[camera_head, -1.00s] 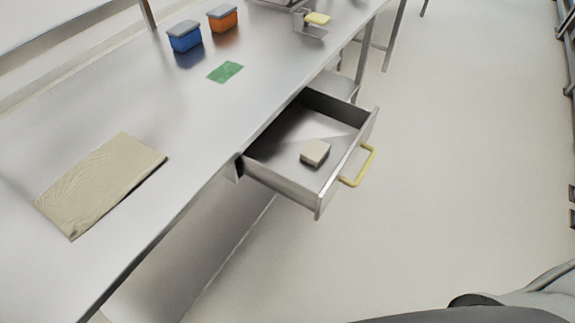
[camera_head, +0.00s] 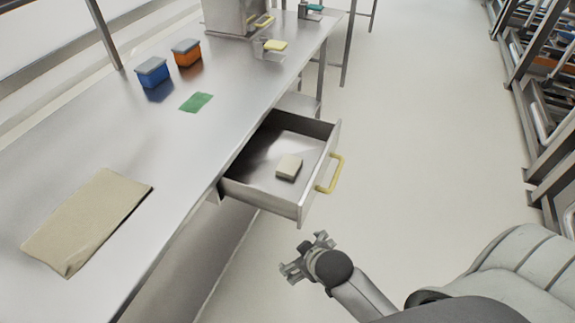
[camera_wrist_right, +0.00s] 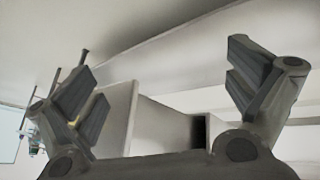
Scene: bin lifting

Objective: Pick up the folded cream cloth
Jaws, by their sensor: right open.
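The folded cream cloth (camera_head: 88,222) lies flat on the steel table (camera_head: 135,140), near its front edge at the left of the head view. My right gripper (camera_head: 304,254) is in front of the table, beyond its edge and just below the open drawer in the picture, well to the right of the cloth. Its fingers are spread and empty, as the right wrist view (camera_wrist_right: 165,100) also shows. The cloth cannot be made out in the wrist view. My left gripper is not in view.
A green cloth (camera_head: 196,102), a blue box (camera_head: 151,72) and an orange box (camera_head: 186,53) are farther back. Shelving (camera_head: 530,120) stands at the right.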

